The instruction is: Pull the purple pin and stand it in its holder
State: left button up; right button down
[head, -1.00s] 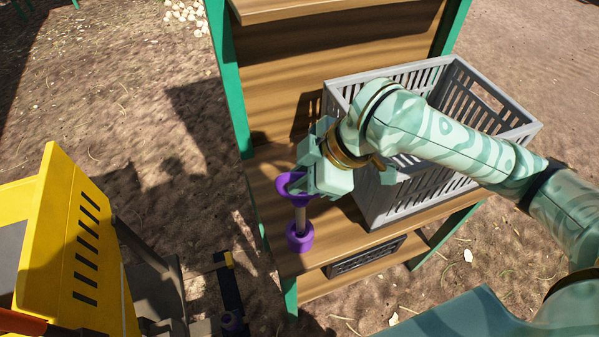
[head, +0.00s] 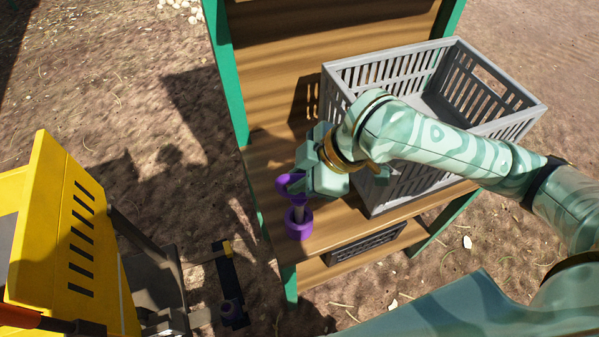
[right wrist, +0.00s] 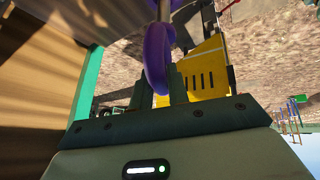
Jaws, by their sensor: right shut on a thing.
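The purple pin (head: 287,182) has a ring-shaped purple handle and a thin grey shaft. It is roughly upright, over the purple holder (head: 299,228) on the wooden shelf. The lower shaft reaches down into the holder's mouth; its tip is hidden. My right gripper (head: 303,184) is shut on the handle, coming from the right. In the right wrist view the purple handle (right wrist: 156,65) stands between the two fingers. My left gripper is not in view.
A grey slatted crate (head: 350,160) stands on the wooden shelf (head: 345,225) under my right forearm. Green posts (head: 235,90) frame the shelf. Bare ground lies between.

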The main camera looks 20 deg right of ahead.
jog(key=c, duration=1.3)
grip_release()
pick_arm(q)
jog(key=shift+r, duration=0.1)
pick_arm(e)
jog(key=shift+r, duration=0.1)
jog(key=shift+s+d+r+p, duration=0.1)
jog(key=shift+d+r+p, duration=0.1)
jog(key=shift+r+p, duration=0.1)
pick_arm(q)
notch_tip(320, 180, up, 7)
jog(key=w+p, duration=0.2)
jog(key=p, duration=0.5)
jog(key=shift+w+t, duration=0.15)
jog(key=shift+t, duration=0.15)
pick_arm(e)
jog(key=v, duration=1.5)
jog(key=shift+s+d+r, duration=0.1)
jog(key=shift+s+r, duration=0.05)
